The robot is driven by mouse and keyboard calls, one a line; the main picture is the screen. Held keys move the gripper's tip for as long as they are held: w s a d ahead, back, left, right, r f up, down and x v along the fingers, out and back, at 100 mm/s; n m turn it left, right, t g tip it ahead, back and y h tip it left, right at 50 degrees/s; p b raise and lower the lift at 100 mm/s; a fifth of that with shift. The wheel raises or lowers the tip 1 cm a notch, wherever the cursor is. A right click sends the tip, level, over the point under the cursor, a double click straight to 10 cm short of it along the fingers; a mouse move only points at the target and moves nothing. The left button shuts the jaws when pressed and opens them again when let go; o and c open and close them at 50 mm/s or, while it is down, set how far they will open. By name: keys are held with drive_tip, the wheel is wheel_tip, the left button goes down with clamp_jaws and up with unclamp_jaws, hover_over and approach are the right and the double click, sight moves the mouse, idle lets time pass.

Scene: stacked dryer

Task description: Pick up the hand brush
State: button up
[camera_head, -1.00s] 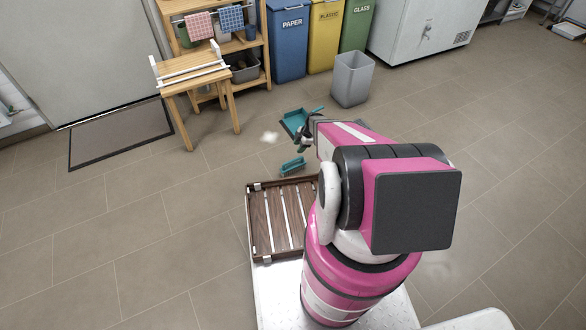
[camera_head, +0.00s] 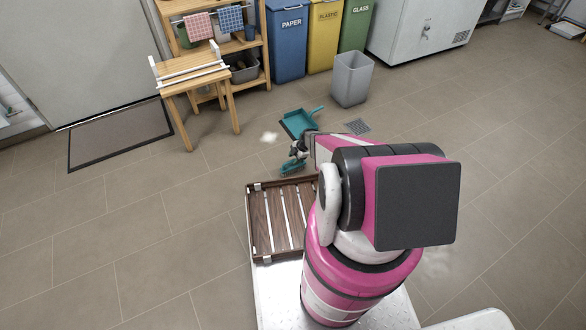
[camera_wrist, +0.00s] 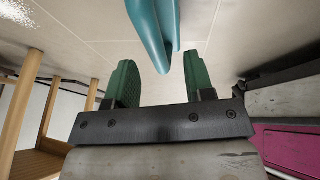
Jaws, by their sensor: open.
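The teal hand brush (camera_head: 291,168) lies on the tiled floor beyond the slatted tray. My gripper (camera_head: 297,151) is at its upper right side and hides part of it. In the wrist view a smooth teal part, likely the brush handle (camera_wrist: 155,28), comes down from the top edge, its end between the two green fingers in the picture. The fingers (camera_wrist: 160,72) are apart, with visible gaps on both sides of the teal part. I cannot tell how deep it sits between them. A teal dustpan (camera_head: 300,122) lies on the floor just behind my gripper.
The wooden slatted tray (camera_head: 262,225) is close in front. A white fluffy clump (camera_head: 269,137) and a grey flat square (camera_head: 357,127) are on the floor. A grey bin (camera_head: 352,80) and wooden bench (camera_head: 190,70) stand farther back. The left floor is open.

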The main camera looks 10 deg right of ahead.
sight(292, 161)
drive_tip(key=x, duration=0.4)
drive_tip(key=shift+w, duration=0.15)
clamp_jaws()
drive_tip(key=shift+r, duration=0.45)
wheel_tip(292, 161, up, 4)
drive_tip(key=shift+f, duration=0.25)
drive_tip(key=s+a+r, duration=0.6)
drive_tip(key=a, duration=0.3)
drive_tip(key=shift+s+a+r, duration=0.25)
drive_tip(key=shift+s+r, duration=0.05)
drive_tip(key=shift+s, duration=0.05)
